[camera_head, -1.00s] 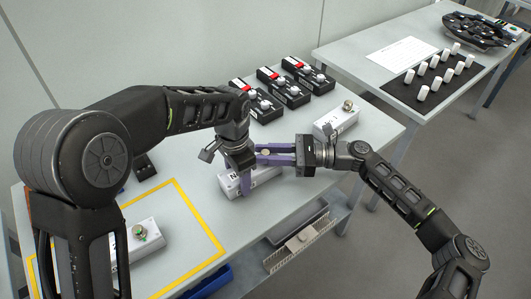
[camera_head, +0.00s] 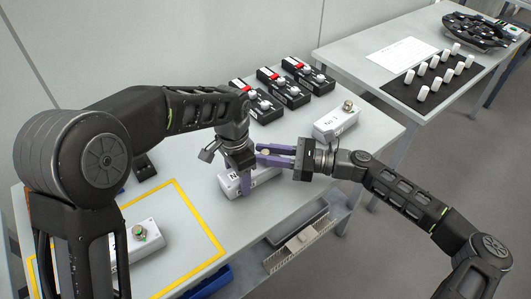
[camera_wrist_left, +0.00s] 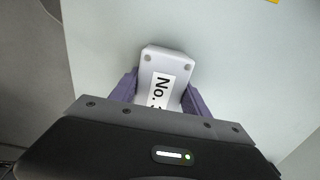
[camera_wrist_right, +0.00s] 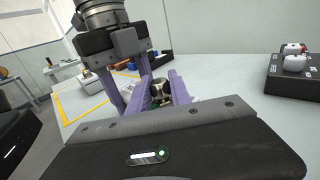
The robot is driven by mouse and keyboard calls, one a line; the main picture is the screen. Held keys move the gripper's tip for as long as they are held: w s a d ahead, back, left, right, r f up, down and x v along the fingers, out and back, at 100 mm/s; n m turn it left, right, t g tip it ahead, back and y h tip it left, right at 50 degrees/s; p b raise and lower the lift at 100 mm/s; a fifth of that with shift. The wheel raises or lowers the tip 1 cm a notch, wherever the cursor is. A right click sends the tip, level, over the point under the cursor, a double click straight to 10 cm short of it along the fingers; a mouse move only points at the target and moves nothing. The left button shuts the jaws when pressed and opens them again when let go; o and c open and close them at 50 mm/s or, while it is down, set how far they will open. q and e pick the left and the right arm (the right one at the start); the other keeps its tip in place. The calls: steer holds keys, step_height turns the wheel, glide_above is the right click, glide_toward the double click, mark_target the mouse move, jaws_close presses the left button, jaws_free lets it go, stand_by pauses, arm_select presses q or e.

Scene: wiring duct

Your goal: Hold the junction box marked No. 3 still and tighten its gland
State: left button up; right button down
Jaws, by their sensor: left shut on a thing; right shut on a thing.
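The white junction box (camera_head: 232,188) stands on the table under my left gripper. In the left wrist view its label (camera_wrist_left: 158,91) reads "No." with the digit partly cut off by my gripper. My left gripper (camera_head: 246,180) points down, with its purple fingers shut on both sides of the box. My right gripper (camera_head: 268,154) comes from the right, just above the box. Its fingers are shut on the gland (camera_wrist_right: 160,90), a small metal fitting between the purple fingers in the right wrist view. The gland's lower part and seat are hidden.
Another white box (camera_head: 336,119) with a gland stands behind to the right. A third box (camera_head: 144,240) with a green-ringed gland sits inside the yellow outline (camera_head: 205,211). Several black boxes (camera_head: 284,86) stand at the back. Bins hang at the table's front edge.

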steer(key=m+t+h, duration=0.2)
steer(key=m+t, duration=0.1)
steer(key=t, duration=0.1)
steer(key=m+t+h, duration=0.3)
steer(key=m+t, duration=0.1)
steer(key=t, duration=0.1)
steer(key=shift+s+a, duration=0.2)
steer(key=m+t+h, duration=0.2)
steer(key=h, duration=0.1)
steer(key=m+t+h, duration=0.2)
steer(key=m+h, duration=0.1)
steer(key=h, duration=0.1)
steer(key=shift+w, duration=0.15)
steer(key=shift+d+m+h, duration=0.1)
steer(key=shift+m+h, duration=0.2)
steer(key=shift+h, duration=0.2)
steer(key=shift+d+h, duration=0.1)
steer(key=shift+h, duration=0.2)
steer(key=c, duration=1.2)
jaws_free()
steer(key=shift+o, duration=0.2)
steer(key=shift+f+y, duration=0.15)
steer(key=shift+y, duration=0.25)
